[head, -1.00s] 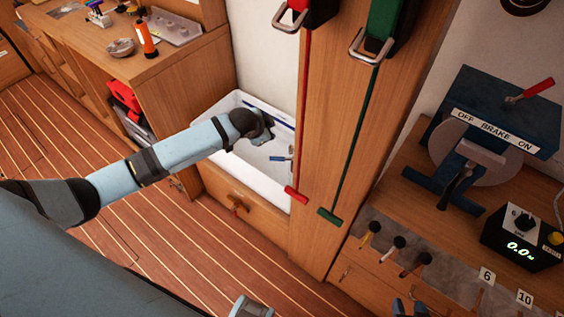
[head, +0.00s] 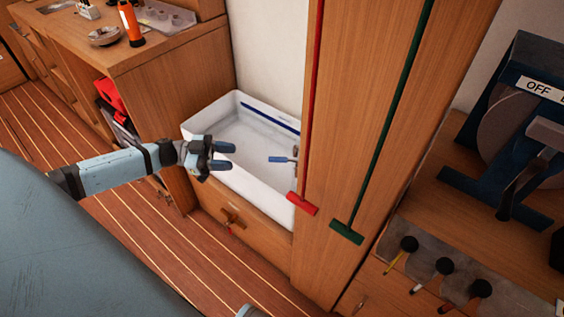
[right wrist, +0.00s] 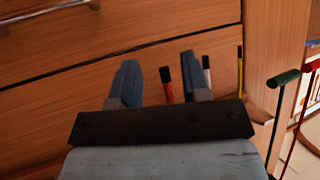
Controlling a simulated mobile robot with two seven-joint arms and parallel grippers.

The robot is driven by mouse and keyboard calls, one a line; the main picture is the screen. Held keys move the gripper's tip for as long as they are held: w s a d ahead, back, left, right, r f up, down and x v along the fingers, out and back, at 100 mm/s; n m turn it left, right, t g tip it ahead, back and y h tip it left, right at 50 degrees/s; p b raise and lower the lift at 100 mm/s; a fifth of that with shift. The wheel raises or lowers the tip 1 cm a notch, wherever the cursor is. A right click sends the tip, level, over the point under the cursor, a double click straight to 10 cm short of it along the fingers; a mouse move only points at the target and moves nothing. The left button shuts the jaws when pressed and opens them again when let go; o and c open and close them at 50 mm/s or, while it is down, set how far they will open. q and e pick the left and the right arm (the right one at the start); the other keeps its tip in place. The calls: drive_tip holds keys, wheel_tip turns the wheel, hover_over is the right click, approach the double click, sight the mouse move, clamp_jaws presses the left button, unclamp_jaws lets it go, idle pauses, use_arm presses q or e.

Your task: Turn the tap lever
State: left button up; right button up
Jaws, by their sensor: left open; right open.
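The tap, with a short blue lever (head: 279,159), stands at the right side of the white sink (head: 203,130), close to the wooden pillar. My left gripper (head: 227,156) is open and empty. In the head view it appears over the sink's near left part, its fingers pointing right towards the lever, with a clear gap between them. My right gripper (right wrist: 158,76) is open and shows in the right wrist view in front of wooden drawer fronts. Nothing is between its fingers up close.
The wooden pillar (head: 345,180) carries a red-ended rod (head: 302,203) and a green-ended rod (head: 347,232) just right of the sink. Several black-topped tools (head: 408,245) hang at the right counter. The floor at left is clear.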

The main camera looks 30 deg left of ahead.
sight(284, 160)
use_arm(q)
drive_tip(key=b+x, duration=0.1)
drive_tip(key=x, duration=1.2)
drive_tip(key=shift+w+d, duration=0.15)
drive_tip(key=shift+d, duration=0.05)
clamp_jaws()
